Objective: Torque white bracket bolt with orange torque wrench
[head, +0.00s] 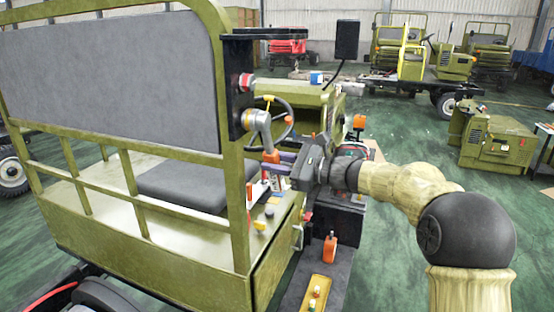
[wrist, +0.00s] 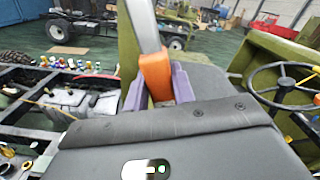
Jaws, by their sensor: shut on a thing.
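My gripper (head: 276,163) has purple fingers shut on the orange grip of the torque wrench (head: 258,122). The wrench's grey shaft bends up and left from the grip. Its head is at the lower part of a black bracket (head: 237,62) on the green frame post; I cannot tell whether it is seated on a bolt. A round red and white piece (head: 246,82) sits on the bracket just above the wrench head. In the wrist view the wrench's orange grip (wrist: 156,74) is between the fingers (wrist: 157,90), and its shaft runs out of the top. I cannot pick out a white bracket.
The green vehicle's seat back (head: 110,75) and rail frame stand at left. A steering wheel (head: 275,118) is behind my gripper. An orange tool (head: 329,248) stands at lower middle, near a yellow tray (head: 316,292).

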